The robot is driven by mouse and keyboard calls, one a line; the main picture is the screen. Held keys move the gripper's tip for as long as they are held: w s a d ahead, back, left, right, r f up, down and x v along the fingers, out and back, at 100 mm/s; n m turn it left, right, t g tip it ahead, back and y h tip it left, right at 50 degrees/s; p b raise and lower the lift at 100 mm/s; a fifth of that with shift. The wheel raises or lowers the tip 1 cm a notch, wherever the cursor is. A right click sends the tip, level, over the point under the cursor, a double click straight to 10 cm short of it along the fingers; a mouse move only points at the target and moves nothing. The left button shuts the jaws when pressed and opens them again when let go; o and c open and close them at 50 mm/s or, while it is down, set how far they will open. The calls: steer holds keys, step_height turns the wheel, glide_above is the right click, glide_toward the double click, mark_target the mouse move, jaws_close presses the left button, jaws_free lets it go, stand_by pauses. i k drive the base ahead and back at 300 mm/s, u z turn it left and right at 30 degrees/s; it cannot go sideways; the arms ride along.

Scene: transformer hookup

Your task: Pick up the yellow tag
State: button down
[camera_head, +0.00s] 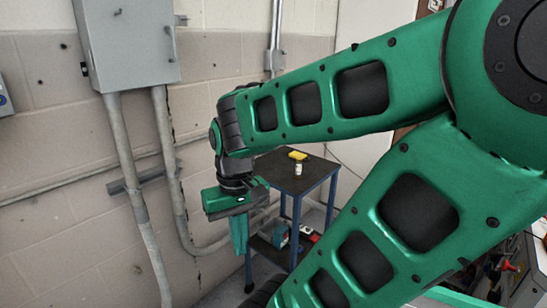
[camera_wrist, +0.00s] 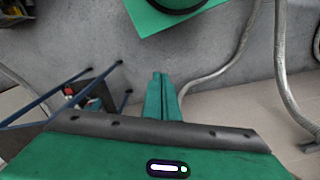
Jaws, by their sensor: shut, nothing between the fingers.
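The yellow tag (camera_head: 298,155) lies on the dark top of a small blue-legged cart (camera_head: 275,171), toward its back, in the head view. It is small there, and I cannot make out its details. My gripper (camera_head: 239,248) points down to the left of the cart, apart from it and the tag. Its two green fingers are together and empty. They also show closed in the wrist view (camera_wrist: 161,80), with bare floor beyond them. I do not see the tag in the wrist view.
A small pale cylinder (camera_head: 298,169) stands near the tag. The cart's lower shelf holds a teal roll-like object (camera_head: 280,236) and a red item (camera_head: 309,233). A grey wall box (camera_head: 128,42) and conduits (camera_head: 130,182) line the wall at left.

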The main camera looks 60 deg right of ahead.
mark_target(295, 154)
steer(key=z, duration=2.05)
steer(key=k, duration=0.35)
steer(key=u, duration=0.65)
steer(key=i, duration=1.4)
steer(key=z, duration=0.3)
